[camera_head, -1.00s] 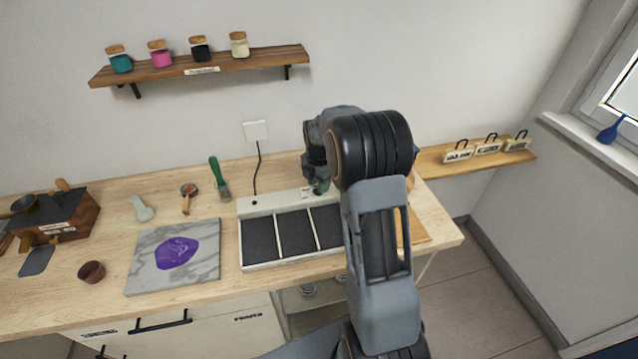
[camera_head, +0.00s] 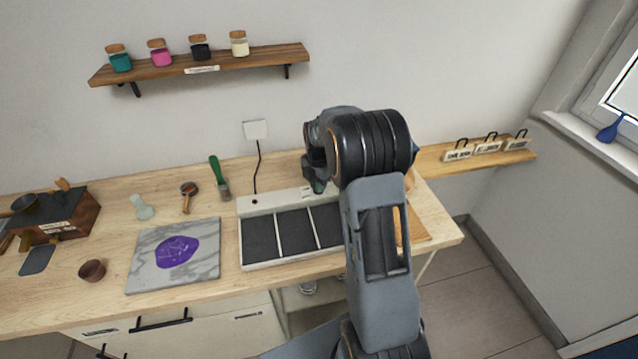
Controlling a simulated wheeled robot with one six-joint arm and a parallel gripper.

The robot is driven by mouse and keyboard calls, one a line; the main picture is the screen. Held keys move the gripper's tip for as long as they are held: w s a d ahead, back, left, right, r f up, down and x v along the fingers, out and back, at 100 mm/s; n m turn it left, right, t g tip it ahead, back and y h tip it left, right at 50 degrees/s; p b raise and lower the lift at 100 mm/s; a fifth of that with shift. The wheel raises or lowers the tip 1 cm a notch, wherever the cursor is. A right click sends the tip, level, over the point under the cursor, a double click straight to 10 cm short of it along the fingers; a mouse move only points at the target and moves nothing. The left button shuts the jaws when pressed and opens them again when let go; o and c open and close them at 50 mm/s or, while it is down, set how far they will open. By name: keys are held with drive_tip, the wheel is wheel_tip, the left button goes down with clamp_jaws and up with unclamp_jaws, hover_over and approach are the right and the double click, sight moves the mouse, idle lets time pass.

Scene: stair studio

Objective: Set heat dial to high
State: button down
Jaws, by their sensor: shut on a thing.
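A white appliance with dark panels (camera_head: 262,238) stands on the wooden worktop. A raised white strip runs along its back edge, with small labels near my gripper. My gripper (camera_head: 318,187) is at the right part of this strip, pointing down. It is shut on a small greenish thing at the strip, which looks like the heat dial. The dial's face, its pointer and its setting are hidden behind my gripper and arm. The right end of the appliance is also covered by my arm.
A marble slab (camera_head: 144,276) with a purple patch lies left of the appliance. A green-handled brush (camera_head: 219,177) lies behind it. A cord runs up to a wall plate (camera_head: 256,130). A shelf with jars (camera_head: 240,60) hangs above. A side shelf with small signs (camera_head: 488,148) is at right.

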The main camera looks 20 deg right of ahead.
drive_tip(key=shift+m, duration=0.3)
drive_tip(key=m+b, duration=0.1)
drive_tip(key=m, duration=0.4)
drive_tip(key=shift+b, duration=0.3)
drive_tip(key=m+b, duration=0.1)
drive_tip(key=m, duration=0.5)
drive_tip(key=shift+m, duration=0.4)
drive_tip(key=m, duration=0.6)
drive_tip(key=shift+b, duration=0.35)
drive_tip(key=m, duration=0.5)
drive_tip(key=shift+m, duration=0.5)
drive_tip(key=c, duration=1.1)
unclamp_jaws()
drive_tip(key=shift+c, duration=0.2)
